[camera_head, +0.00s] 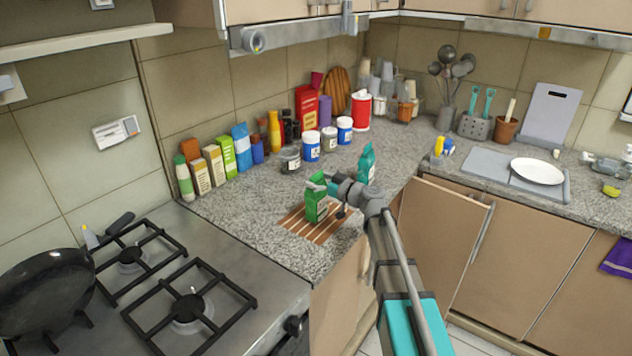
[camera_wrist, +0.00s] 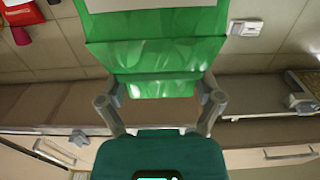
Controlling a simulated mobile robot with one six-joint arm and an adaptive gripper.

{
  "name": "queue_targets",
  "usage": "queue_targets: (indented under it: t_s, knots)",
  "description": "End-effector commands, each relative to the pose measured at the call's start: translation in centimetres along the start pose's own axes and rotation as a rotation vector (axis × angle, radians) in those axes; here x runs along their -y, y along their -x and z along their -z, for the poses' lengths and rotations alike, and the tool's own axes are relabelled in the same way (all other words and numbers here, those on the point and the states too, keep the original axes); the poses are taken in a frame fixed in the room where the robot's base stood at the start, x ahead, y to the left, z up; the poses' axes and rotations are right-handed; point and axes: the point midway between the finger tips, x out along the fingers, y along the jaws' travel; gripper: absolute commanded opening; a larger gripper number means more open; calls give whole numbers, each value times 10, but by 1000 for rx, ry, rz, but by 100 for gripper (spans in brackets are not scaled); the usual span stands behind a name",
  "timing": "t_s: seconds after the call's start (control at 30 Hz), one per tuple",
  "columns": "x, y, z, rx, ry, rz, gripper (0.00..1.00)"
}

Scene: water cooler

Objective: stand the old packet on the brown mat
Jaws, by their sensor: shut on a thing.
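A green packet (camera_head: 316,203) with a pale label is upright over the brown slatted mat (camera_head: 298,225), near its middle. Whether its base touches the mat or hangs just above it, I cannot tell. My gripper (camera_head: 331,188) is shut on the packet from the right side. In the wrist view, the green packet (camera_wrist: 155,55) fills the space between the two fingers of my gripper (camera_wrist: 160,92). A second, teal packet (camera_head: 367,164) stands on the counter behind my gripper, apart from the mat.
Jars (camera_head: 311,146) and several boxes and bottles line the wall behind the mat. The gas hob (camera_head: 190,305) with a black pan (camera_head: 45,290) is at the left. A white plate (camera_head: 538,171) lies on the right counter. The granite left of the mat is clear.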

Motion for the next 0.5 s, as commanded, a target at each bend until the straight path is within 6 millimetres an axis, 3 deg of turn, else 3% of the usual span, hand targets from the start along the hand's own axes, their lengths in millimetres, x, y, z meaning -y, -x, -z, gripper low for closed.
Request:
queue_targets:
  t_s: [0.2,0.23,0.3,0.5]
  knots:
    - [0,0,-4,0,0,0,23]
    - [0,0,-4,0,0,0,86]
    - [0,0,-3,0,0,-1,99]
    - [0,0,-2,0,0,-1,100]
